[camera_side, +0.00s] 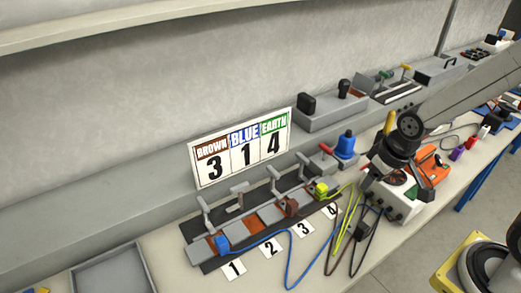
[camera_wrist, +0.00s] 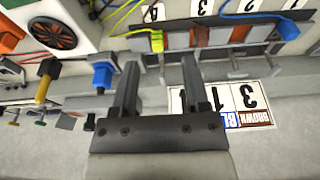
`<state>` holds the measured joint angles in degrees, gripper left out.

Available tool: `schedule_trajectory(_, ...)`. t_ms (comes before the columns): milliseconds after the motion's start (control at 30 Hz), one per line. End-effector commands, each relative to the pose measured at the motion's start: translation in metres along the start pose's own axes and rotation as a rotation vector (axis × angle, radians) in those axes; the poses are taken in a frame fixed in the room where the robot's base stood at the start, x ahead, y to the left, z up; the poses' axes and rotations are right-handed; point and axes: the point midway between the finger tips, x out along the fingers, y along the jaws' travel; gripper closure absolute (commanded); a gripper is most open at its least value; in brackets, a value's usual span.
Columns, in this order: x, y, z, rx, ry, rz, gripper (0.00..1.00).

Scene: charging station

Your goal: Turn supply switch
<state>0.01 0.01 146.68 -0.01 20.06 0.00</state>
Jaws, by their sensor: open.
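My gripper (camera_wrist: 161,66) is open and empty, with two dark parallel fingers. In the wrist view the blue knob (camera_wrist: 102,74) is left of the left finger, outside the jaws. In the side view the dark end of my arm is right of the blue knob and hides part of a white box (camera_side: 400,203). The red-handled lever is not clear in the wrist view.
Blue (camera_side: 222,243), brown (camera_side: 290,206) and yellow-green (camera_side: 321,189) connectors sit at terminals 1, 3 and 4, with raised clamp levers behind. A number sign (camera_side: 240,148) stands behind them. Loose cables cross the bench front. An orange box (camera_side: 433,168) stands right of the white box.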

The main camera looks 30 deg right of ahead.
Motion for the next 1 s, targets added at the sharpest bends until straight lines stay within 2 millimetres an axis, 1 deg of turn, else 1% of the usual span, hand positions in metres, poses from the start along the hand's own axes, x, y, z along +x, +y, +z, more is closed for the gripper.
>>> schedule_trajectory(167, 0.0, 0.0, -0.002, 0.0, -0.001, 0.0, 0.41)
schedule_trajectory(267, 0.001, 0.002, -0.008, 0.0, -0.005, 0.001, 0.41)
schedule_trajectory(367, 0.003, 0.004, -0.019, 0.0, -0.013, 0.003, 0.41)
schedule_trajectory(467, 0.006, 0.008, -0.036, 0.001, -0.026, 0.005, 0.41)
schedule_trajectory(667, 0.016, 0.021, -0.081, 0.001, -0.063, 0.01, 0.41)
schedule_trajectory(800, 0.026, 0.033, -0.112, 0.0, -0.091, 0.012, 0.41)
schedule_trajectory(1000, 0.043, 0.052, -0.152, 0.001, -0.131, 0.012, 0.41)
